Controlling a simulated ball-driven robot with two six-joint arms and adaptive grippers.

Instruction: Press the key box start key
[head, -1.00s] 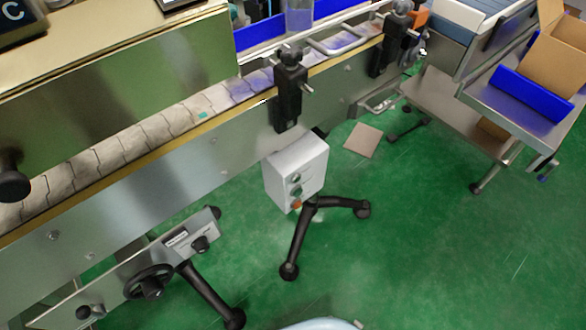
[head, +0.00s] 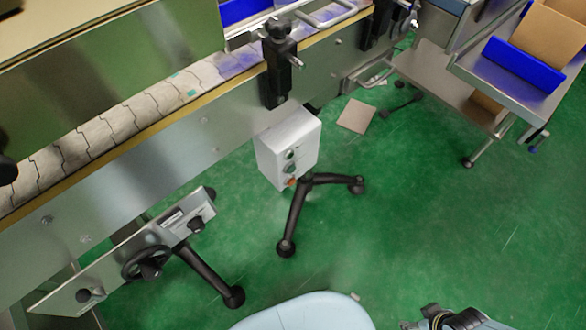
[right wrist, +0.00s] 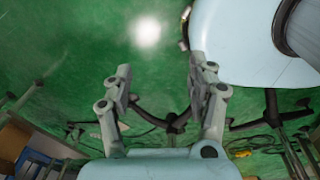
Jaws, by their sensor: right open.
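The key box (head: 287,148) is a white-grey box under the conveyor's side rail, in the middle of the head view. Its narrow front face carries several round keys in a column. One key is pale or green-tinged, and the lowest is an orange-red key (head: 291,182). Which one is the start key cannot be read. My right gripper (right wrist: 158,85) is open and empty in the right wrist view, with green floor beyond its fingers. My left gripper is not in view.
The conveyor (head: 110,125) runs diagonally along the left, with a black clamp (head: 280,65) above the box. A black-legged stand (head: 295,220) is below the box. A handwheel panel (head: 130,262) is lower left. A steel table with a blue tray (head: 522,65) is upper right. Green floor is open between.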

